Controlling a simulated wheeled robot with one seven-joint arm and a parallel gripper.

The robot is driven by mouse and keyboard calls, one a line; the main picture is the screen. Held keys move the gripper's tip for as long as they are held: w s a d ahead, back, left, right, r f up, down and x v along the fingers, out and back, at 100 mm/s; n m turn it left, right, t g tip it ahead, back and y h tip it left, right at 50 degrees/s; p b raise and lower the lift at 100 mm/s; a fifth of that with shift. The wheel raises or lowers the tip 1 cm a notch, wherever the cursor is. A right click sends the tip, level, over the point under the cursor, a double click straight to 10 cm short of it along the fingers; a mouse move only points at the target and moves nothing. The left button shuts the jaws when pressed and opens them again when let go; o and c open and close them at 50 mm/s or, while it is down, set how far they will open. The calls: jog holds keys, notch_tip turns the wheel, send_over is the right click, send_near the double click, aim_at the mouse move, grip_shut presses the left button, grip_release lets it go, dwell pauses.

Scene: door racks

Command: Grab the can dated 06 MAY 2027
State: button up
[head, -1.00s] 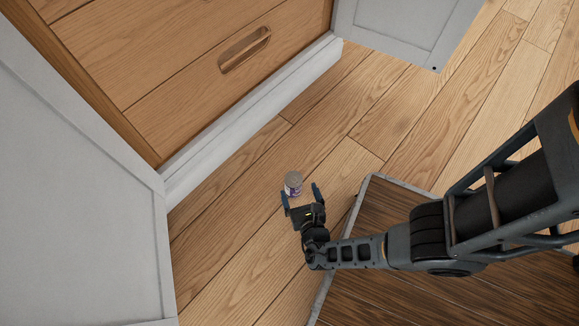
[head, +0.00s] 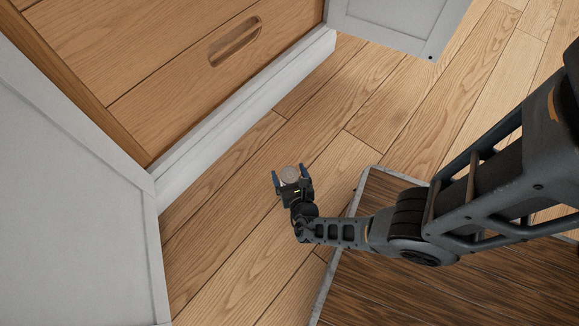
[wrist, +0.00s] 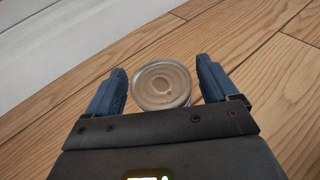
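A can with a pale metal lid (head: 290,173) shows between the fingers of my gripper (head: 290,176) in the head view. In the wrist view its round lid (wrist: 161,84) faces the camera, between the two blue fingers of my gripper (wrist: 160,88). The fingers stand apart with a gap on each side of the can, the wider one on the right. The gripper is open and not closed on the can. The can's side is mostly hidden, and no date can be read.
A wooden drawer (head: 190,75) with a slot handle stands above a pale plinth (head: 245,115). Open pale doors flank it at left (head: 75,190) and top right (head: 400,20). A dark wooden platform (head: 400,290) lies at lower right. Light plank floor (head: 230,240) is clear around the gripper.

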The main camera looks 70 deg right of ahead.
jog(key=c, duration=1)
jog(key=shift+c, duration=0.4)
jog(key=shift+r, duration=0.1)
